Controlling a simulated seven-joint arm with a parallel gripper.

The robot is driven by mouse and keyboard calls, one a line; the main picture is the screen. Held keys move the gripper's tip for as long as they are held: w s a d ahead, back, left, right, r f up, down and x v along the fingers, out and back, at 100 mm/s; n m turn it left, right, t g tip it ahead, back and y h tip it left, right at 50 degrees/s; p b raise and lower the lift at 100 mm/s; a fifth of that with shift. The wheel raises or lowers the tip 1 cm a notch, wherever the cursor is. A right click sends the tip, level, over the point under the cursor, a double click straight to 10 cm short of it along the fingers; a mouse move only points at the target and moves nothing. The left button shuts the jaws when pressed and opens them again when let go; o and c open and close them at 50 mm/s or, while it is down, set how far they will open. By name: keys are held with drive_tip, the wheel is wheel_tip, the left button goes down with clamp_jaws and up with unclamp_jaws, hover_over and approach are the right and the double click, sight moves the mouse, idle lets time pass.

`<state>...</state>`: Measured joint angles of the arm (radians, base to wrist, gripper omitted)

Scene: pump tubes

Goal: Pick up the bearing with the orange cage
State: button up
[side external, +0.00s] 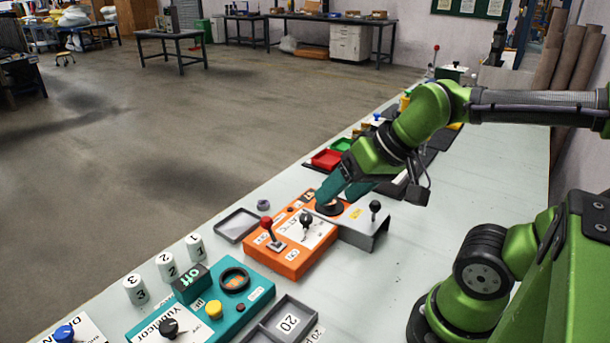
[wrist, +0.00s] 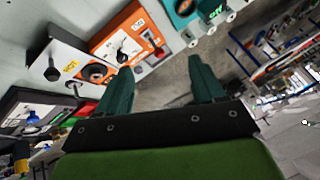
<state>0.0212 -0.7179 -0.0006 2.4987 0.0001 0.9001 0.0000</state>
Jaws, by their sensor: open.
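I cannot pick out a bearing with an orange cage for certain in either view. A small, dark, ring-like part (side external: 263,204) lies on the bench beside a grey tray in the side external view; it is too small to show a cage colour. My gripper (side external: 335,193) has teal fingers and is above the back end of an orange control box (side external: 290,258), near a round dark socket. In the wrist view my gripper (wrist: 160,66) has its fingers wide apart with nothing between them. The orange box (wrist: 116,28) shows beyond the left finger.
A grey bracket (side external: 362,232) with a black knob stands right of the orange box. A red-knobbed lever (side external: 266,224) rises from the box. The grey tray (side external: 236,226), a teal control box (side external: 238,301) and white numbered cups (side external: 166,265) stand nearby. The bench's right side is clear.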

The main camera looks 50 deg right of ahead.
drive_tip(key=w+d+f+g+h, duration=0.1)
drive_tip(key=w+d+g, duration=0.3)
drive_tip(key=w+d, duration=0.45)
drive_tip(key=w+d+f+g+h, duration=0.1)
drive_tip(key=w+d+g, duration=0.35)
drive_tip(key=d, duration=0.75)
drive_tip(key=shift+n+t, duration=0.4)
drive_tip(key=shift+t, duration=0.35)
drive_tip(key=f, duration=0.4)
drive_tip(key=w+f, duration=0.1)
drive_tip(key=f, duration=0.7)
drive_tip(key=shift+w+a, duration=0.15)
drive_tip(key=shift+w, duration=0.25)
drive_tip(key=f, duration=0.5)
drive_tip(key=shift+s, duration=0.25)
drive_tip(key=c, duration=1.2)
drive_tip(key=shift+o, duration=0.2)
drive_tip(key=shift+r, duration=0.15)
